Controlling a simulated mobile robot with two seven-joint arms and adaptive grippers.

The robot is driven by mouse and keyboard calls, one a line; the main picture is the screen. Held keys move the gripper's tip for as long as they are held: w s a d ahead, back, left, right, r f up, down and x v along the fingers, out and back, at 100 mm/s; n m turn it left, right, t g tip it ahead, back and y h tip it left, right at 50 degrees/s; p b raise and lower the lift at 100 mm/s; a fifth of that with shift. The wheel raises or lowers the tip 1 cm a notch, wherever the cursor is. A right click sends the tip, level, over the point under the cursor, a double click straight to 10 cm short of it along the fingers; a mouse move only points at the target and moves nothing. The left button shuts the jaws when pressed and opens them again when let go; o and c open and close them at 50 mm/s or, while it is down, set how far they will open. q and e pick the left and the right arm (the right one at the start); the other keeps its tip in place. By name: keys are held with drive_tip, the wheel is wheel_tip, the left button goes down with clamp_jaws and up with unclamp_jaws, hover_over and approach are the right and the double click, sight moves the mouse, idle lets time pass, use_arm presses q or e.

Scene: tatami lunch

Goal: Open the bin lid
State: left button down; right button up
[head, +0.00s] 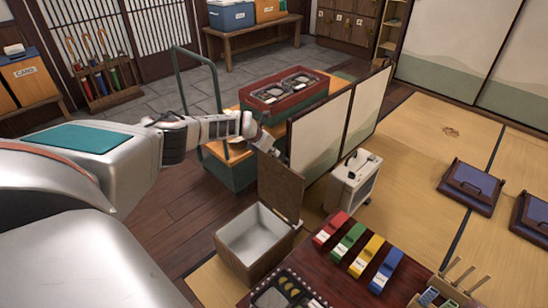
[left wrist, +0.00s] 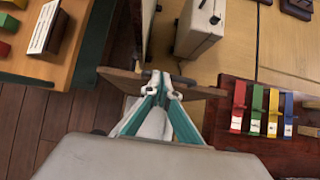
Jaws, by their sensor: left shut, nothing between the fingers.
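The bin (head: 243,262) is a brown box with a pale inside, standing on the floor at the lower middle of the head view. Its brown lid (head: 281,187) stands roughly upright at the bin's far edge, so the inside shows and looks empty. My left gripper (head: 274,149) is shut and empty at the lid's upper edge. In the left wrist view the shut fingertips (left wrist: 161,86) are at the lid (left wrist: 200,92), seen almost edge-on; I cannot tell whether they touch. The gripper hides much of the bin there. My right gripper is not in view.
A low dark table (head: 335,281) with red, green, yellow and blue items stands right of the bin. A white case (head: 353,180) and a folding screen (head: 320,133) stand behind the lid. A cart (head: 231,168) with a red crate (head: 284,95) is beyond my left arm.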

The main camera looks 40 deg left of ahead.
use_arm(q)
drive_tip(key=shift+w+d+f+g+b, duration=0.1)
drive_tip(key=shift+w+f+g+b, duration=0.2)
drive_tip(key=shift+w+f+b, duration=0.4)
drive_tip(key=shift+w+r+b, duration=0.15)
drive_tip(key=shift+w+b, duration=0.3)
drive_tip(key=shift+w, duration=0.2)
drive_tip(key=shift+w+d+r+g+b, duration=0.1)
drive_tip(key=shift+w+r+g+b, duration=0.15)
drive_tip(key=shift+w+b, duration=0.3)
drive_tip(key=shift+w+d+r+g+b, duration=0.15)
drive_tip(key=shift+w+g+b, duration=0.15)
drive_tip(key=shift+w, duration=0.35)
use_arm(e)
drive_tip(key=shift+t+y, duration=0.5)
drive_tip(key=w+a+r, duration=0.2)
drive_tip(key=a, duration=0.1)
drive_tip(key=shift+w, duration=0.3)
use_arm(q)
drive_tip(key=shift+a, duration=0.15)
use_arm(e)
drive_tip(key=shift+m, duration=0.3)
